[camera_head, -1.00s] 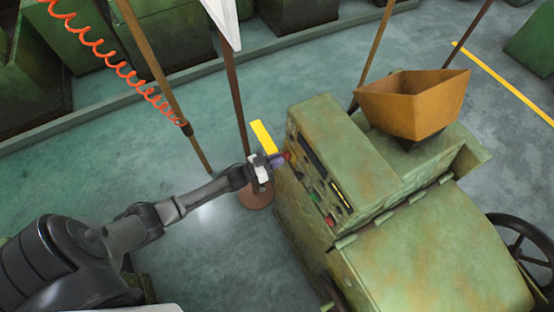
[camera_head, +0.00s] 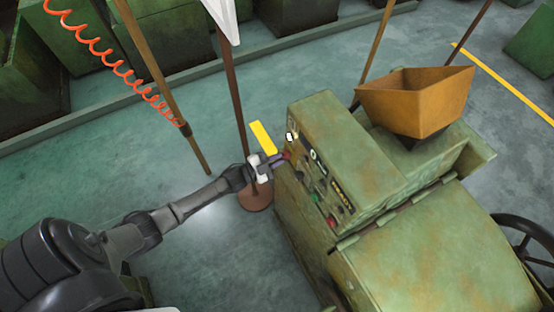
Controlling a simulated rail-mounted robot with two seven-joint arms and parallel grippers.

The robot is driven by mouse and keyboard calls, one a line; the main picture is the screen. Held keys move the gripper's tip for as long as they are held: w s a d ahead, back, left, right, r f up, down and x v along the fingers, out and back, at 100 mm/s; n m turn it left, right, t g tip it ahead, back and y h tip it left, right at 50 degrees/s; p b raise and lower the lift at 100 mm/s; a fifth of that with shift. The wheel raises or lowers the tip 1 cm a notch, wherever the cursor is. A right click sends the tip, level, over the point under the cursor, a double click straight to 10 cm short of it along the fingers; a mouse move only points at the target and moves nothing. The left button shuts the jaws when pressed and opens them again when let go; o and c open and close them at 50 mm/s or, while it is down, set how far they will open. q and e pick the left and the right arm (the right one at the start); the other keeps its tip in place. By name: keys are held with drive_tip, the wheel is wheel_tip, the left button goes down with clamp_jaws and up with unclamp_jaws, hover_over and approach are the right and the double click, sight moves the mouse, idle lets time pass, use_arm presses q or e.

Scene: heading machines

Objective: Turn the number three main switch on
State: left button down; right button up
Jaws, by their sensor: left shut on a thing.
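The green heading machine (camera_head: 395,240) stands right of centre, with a control panel (camera_head: 318,180) on its left-facing side. A dark red switch knob (camera_head: 287,155) sits at the panel's far end. My left gripper (camera_head: 277,160) reaches in from the left and is shut on this knob; the fingers partly hide it. Green and red buttons (camera_head: 332,221) sit lower on the panel. I cannot read any machine number. My right gripper is not in view.
An orange-brown hopper (camera_head: 415,105) sits on the machine, and a dark handwheel (camera_head: 525,250) is at the right. A post with a round brown base (camera_head: 256,198) stands close behind my left gripper. An orange coiled hose (camera_head: 110,60) hangs at upper left. Open floor lies left of the machine.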

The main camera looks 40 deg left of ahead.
use_arm(q)
drive_tip(key=shift+m, duration=0.7)
drive_tip(key=c, duration=1.2)
unclamp_jaws()
drive_tip(key=shift+s, duration=0.1)
drive_tip(key=b+v, duration=0.2)
drive_tip(key=v, duration=1.1)
drive_tip(key=shift+s+a+b, duration=0.2)
drive_tip(key=shift+s+b, duration=0.1)
